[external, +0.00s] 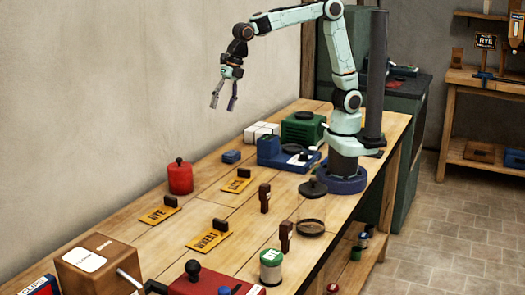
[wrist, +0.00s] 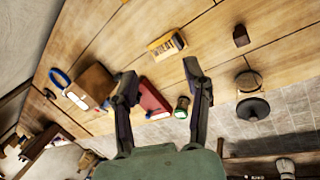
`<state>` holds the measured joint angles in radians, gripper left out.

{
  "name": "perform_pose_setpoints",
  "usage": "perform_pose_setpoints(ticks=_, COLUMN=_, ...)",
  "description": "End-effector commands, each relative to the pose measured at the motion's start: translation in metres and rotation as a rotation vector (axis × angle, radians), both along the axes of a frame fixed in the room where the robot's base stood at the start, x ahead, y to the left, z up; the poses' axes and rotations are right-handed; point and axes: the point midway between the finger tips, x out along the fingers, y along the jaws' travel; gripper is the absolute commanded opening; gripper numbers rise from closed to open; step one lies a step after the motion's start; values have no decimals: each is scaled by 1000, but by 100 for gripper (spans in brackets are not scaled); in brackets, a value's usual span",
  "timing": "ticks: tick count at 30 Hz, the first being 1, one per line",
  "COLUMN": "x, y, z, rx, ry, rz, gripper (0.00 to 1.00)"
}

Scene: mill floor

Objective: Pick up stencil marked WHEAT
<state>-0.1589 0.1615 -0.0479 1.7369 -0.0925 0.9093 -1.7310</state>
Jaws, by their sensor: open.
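The stencil marked WHEAT (external: 207,241) is a flat yellow plate with black letters and a dark upright grip block. It lies on the wooden bench, and in the wrist view it shows beyond the fingertips, near the top middle (wrist: 165,46). Two similar yellow stencils lie near it: one marked RYE (external: 159,215) to its left, and one farther back (external: 237,184) whose word is too small to read surely. My gripper (external: 223,106) is open and empty, high above the bench and well apart from the WHEAT stencil; its spread fingers show in the wrist view (wrist: 160,74).
Dark brown stamps (external: 264,198) and (external: 286,237) stand right of the stencils. A green-and-white jar (external: 271,267), a red device (external: 212,284) and a wooden box (external: 98,265) stand in front. A red canister (external: 180,179) is behind RYE. Bare wood surrounds the WHEAT stencil.

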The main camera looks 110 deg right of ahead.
Motion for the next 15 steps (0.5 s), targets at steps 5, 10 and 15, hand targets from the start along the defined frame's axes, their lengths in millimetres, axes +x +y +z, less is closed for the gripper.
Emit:
perform_pose_setpoints(ticks=5, x=64, y=55, z=-89, rx=-79, ry=76, rz=237, gripper=48)
perform_pose_setpoints(ticks=10, x=63, y=91, z=-178, rx=-118, ry=207, rz=312, gripper=48)
perform_pose_setpoints(ticks=15, x=42, y=104, z=-228, rx=-144, ry=303, rz=354, gripper=48)
